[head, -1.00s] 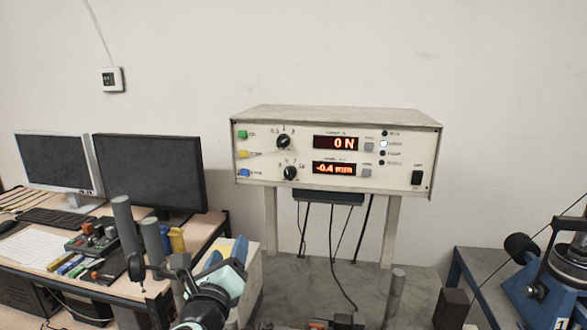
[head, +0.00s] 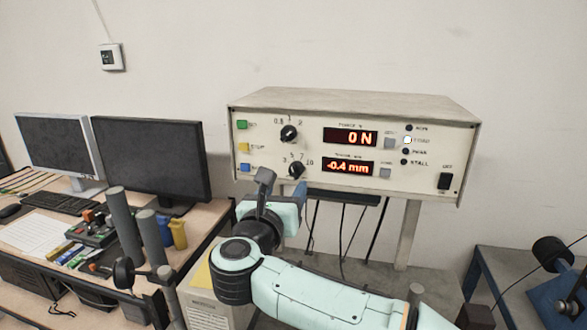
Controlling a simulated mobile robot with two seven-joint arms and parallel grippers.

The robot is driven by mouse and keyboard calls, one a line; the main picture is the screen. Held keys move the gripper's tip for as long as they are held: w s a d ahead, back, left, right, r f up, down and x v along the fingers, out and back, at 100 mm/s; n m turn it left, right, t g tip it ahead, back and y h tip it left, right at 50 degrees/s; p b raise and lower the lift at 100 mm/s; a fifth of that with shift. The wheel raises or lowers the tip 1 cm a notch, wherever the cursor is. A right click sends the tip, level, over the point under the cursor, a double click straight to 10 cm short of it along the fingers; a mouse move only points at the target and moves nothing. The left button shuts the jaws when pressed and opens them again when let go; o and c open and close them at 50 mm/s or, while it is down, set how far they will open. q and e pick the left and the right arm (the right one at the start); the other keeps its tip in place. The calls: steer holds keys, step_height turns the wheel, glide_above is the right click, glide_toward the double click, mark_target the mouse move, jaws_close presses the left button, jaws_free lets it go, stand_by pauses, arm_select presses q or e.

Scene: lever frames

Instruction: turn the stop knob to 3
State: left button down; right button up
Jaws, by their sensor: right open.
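The control box (head: 250,110) stands on legs against the wall. Its lower knob (head: 297,170) is black, with 3, 5, 7 and 10 marked around it; I take it as the stop knob. Its exact setting is too small to tell. The upper knob (head: 289,133) has 0.5, 1 and 2 around it. My right gripper (head: 283,186) is open and empty, just below and left of the lower knob in the picture. I see no contact with the knob. My left gripper is not in view.
The force display (head: 350,137) reads 0 N and the lower display (head: 348,168) reads -0.4 mm. Green, yellow and blue buttons (head: 244,147) line the panel's left side. Two monitors (head: 152,160) stand at left. Grey posts (head: 119,215) rise beside the desk.

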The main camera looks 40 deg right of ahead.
mark_target(294, 173)
steer(key=p+x, duration=0.2)
steer(key=x, duration=0.6)
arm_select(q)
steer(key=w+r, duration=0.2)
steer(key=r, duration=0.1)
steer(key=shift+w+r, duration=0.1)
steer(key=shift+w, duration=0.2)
arm_select(e)
steer(key=c, duration=1)
